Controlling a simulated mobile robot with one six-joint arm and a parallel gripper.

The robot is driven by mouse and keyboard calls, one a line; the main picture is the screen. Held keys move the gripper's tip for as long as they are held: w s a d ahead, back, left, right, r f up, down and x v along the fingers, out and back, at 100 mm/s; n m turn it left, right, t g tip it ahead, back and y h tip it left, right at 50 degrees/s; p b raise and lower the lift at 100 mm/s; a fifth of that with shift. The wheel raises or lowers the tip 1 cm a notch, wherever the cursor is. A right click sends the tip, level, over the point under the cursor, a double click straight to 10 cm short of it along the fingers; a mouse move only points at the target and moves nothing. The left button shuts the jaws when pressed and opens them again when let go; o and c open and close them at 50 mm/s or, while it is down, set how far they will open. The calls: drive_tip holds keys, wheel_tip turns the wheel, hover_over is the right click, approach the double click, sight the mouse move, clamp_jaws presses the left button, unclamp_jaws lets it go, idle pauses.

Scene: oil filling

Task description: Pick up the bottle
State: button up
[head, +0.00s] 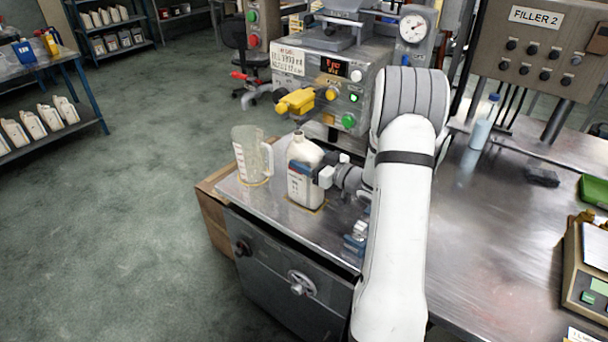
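A white bottle (301,182) with a label stands upright on the metal bench (262,211), inside a yellow-marked spot below the filling machine. My gripper (319,173) is at the bottle's right side, level with its upper body, and overlaps its right edge in this view. The fingertips are small and partly hidden, so I cannot tell whether they are closed on the bottle or only beside it. The bottle's base appears to rest on the bench.
A clear measuring jug (250,158) stands just left of the bottle. The filling machine (322,82) with a yellow nozzle (296,101) is behind. A squeeze bottle (482,128) and a scale (578,272) are to the right. Blue fittings (356,241) lie near my arm.

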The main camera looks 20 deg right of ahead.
drive_tip(key=c, duration=1)
drive_tip(key=shift+r, duration=0.1)
